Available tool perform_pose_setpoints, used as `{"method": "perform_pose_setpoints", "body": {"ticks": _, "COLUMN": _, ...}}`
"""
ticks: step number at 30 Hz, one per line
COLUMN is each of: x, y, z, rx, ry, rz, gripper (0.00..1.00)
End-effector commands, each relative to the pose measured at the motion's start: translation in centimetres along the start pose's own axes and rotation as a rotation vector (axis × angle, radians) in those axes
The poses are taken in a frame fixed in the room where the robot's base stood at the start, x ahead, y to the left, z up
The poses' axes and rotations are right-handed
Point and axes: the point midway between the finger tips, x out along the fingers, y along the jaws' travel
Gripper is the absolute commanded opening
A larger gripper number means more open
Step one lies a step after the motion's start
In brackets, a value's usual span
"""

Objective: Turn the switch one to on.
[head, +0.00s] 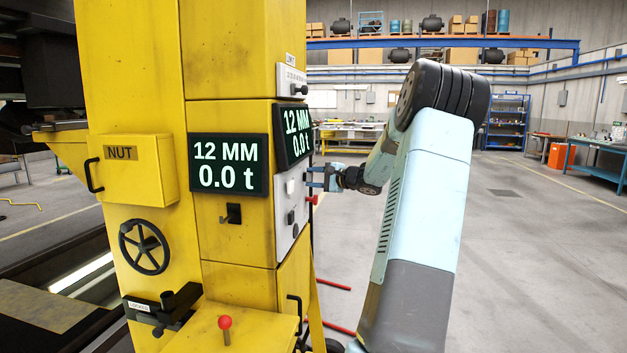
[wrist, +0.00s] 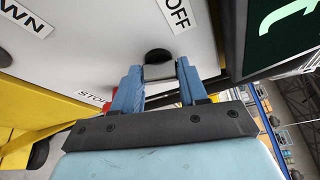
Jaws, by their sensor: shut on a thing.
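A light panel (head: 284,228) is on the right side of the yellow column, under the side display, with dark knobs on its face. My gripper (head: 313,178) reaches it from the right. In the wrist view, the blue fingers of my gripper (wrist: 159,74) are shut on a dark rotary switch (wrist: 158,55) with a grey lower part. An "OFF" label (wrist: 177,14) is just above and right of this switch. No "switch one" label is readable, and the lower part of the switch is partly hidden between the fingers.
A red button (wrist: 107,107) lies left of my fingers by a "STOP" label. A "LIMIT" box (head: 291,79) is higher on the column (head: 140,60). Displays read 12 MM and 0.0 t. A handwheel (head: 144,247) and red-knobbed lever (head: 225,323) are lower left.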

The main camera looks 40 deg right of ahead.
Motion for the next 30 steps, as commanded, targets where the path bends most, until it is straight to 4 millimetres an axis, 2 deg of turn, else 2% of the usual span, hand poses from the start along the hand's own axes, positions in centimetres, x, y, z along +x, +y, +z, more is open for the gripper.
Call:
{"method": "perform_pose_setpoints", "body": {"ticks": 18, "x": 0.11, "y": 0.22, "z": -0.12, "rx": 0.507, "ry": 0.001, "rz": 0.218, "gripper": 0.12}}
{"method": "perform_pose_setpoints", "body": {"ticks": 30, "x": 0.13, "y": 0.18, "z": -0.16, "rx": 0.675, "ry": 0.001, "rz": 0.287, "gripper": 0.12}}
